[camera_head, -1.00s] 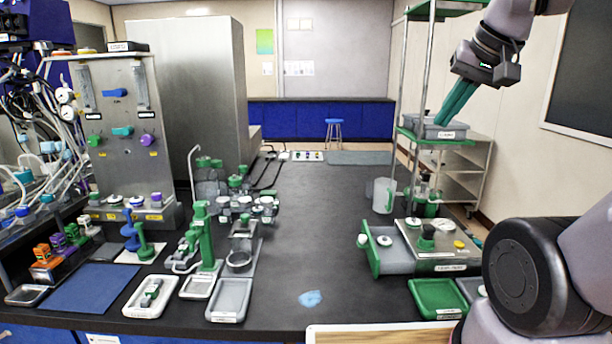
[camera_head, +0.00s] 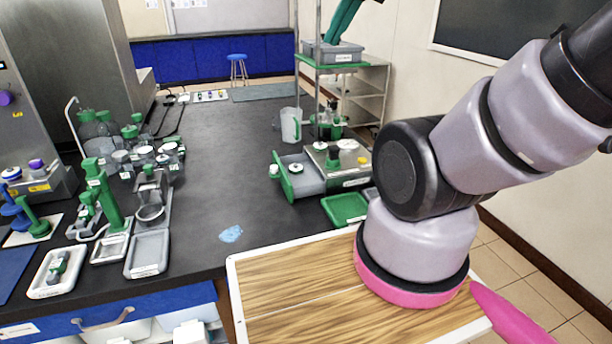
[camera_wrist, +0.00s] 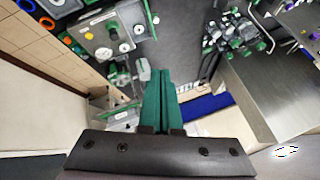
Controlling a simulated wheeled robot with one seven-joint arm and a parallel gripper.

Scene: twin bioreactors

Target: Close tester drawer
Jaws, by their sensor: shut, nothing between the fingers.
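The tester (camera_head: 343,160) is a grey box on the right of the dark bench, with a yellow button and a green-and-black knob on top. Its grey drawer (camera_head: 312,181) stands pulled out to the left, with a green front panel (camera_head: 283,177) and white-capped round parts by it. In the wrist view the tester (camera_wrist: 108,30) shows at the upper left, with the drawer's green front (camera_wrist: 149,18) beside it. My gripper (camera_head: 336,36) has long green fingers, shut and empty, at the top of the head view, apart from the drawer. The fingers also show in the wrist view (camera_wrist: 160,72).
A green tray (camera_head: 345,208) lies in front of the tester, and a clear jug (camera_head: 291,125) stands behind the drawer. A shelf rack with a grey bin (camera_head: 333,52) is behind. Racks and bottles (camera_head: 105,130) fill the bench's left. The middle bench is mostly clear, left of the drawer.

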